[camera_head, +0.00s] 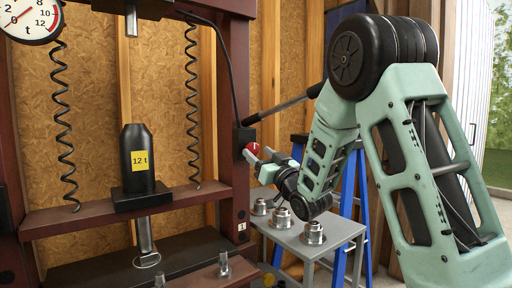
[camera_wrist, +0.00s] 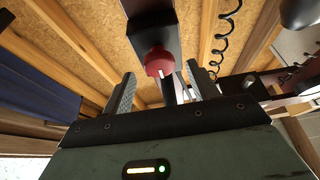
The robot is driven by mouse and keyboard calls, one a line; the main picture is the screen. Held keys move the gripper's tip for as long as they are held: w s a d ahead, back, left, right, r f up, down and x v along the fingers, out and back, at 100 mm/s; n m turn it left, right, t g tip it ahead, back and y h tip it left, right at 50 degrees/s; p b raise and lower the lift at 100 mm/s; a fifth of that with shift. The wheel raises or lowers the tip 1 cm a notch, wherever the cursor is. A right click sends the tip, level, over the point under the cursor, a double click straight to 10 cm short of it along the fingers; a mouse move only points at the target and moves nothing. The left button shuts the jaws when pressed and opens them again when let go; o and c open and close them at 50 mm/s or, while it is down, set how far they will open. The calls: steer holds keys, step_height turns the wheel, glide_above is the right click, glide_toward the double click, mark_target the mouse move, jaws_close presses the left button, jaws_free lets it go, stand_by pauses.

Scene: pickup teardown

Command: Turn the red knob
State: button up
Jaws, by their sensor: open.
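The red knob (camera_head: 252,148) sits low on a black box (camera_head: 243,138) on the right post of the dark red press. In the wrist view the red knob (camera_wrist: 158,62) shows ahead, between the lines of the two fingers and nearer the left one. My gripper (camera_head: 252,155) is open and empty, with its fingertips close to the knob in the head view. In the wrist view my gripper (camera_wrist: 160,82) has one finger on each side, and the knob appears just beyond the tips. I cannot tell whether a fingertip touches it.
The press (camera_head: 236,80) carries a black 12 t jack (camera_head: 138,165), springs and a gauge (camera_head: 30,18). A grey table (camera_head: 340,232) with several metal parts stands below my arm. A blue frame (camera_head: 362,200) stands behind it. A black lever (camera_head: 282,106) juts out above my gripper.

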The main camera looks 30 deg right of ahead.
steer(key=shift+x, duration=1.25)
steer(key=c, duration=1)
